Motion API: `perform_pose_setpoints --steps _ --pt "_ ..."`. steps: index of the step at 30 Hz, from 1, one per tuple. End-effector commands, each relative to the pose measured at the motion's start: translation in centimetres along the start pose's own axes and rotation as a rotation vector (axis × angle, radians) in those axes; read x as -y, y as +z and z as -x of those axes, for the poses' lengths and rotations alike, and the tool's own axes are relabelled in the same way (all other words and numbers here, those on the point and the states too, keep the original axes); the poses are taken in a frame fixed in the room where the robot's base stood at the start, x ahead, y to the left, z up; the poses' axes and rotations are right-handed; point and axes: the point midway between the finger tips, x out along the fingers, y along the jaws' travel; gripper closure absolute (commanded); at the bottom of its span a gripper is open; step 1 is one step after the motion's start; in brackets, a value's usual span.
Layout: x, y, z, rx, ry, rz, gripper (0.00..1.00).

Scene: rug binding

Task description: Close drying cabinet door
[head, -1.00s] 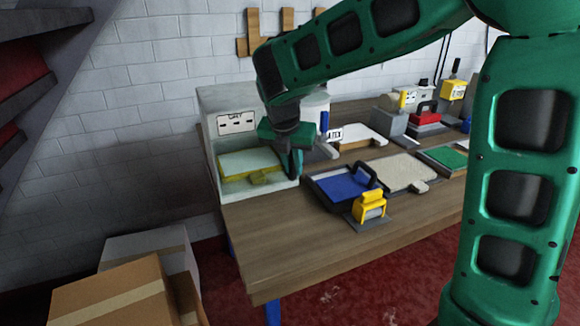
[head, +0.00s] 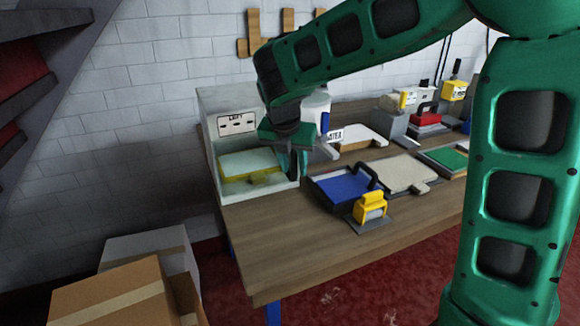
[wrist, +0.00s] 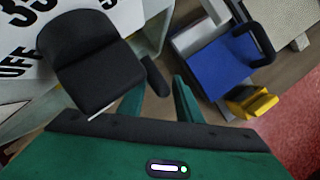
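The drying cabinet (head: 212,150) is a pale box at the left end of the workbench, with a labelled panel (head: 237,123) on its front. Its lower front shows a yellow-edged slab (head: 250,165) inside. I cannot make out the door clearly; its right side is behind my gripper. My gripper (head: 294,172) points down at the cabinet's front right corner, fingers apart. In the wrist view, my green fingers (wrist: 158,100) are apart beside a dark grey block (wrist: 95,65), close to white lettering-marked surface. I cannot tell whether they touch the cabinet.
Beige and green pads lie farther right. A white pot stands behind the gripper. The bench's front left (head: 260,235) is clear. A cardboard box (head: 110,300) is on the floor.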

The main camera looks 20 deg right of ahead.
Motion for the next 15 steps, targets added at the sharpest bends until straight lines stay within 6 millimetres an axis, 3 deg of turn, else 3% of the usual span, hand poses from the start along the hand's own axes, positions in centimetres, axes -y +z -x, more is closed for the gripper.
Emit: perform_pose_setpoints --steps 5,15 --pt "-0.1 0.1 1.3 0.003 0.003 0.000 0.67" --pt "-0.1 0.0 7.4 0.002 0.004 0.001 0.67"
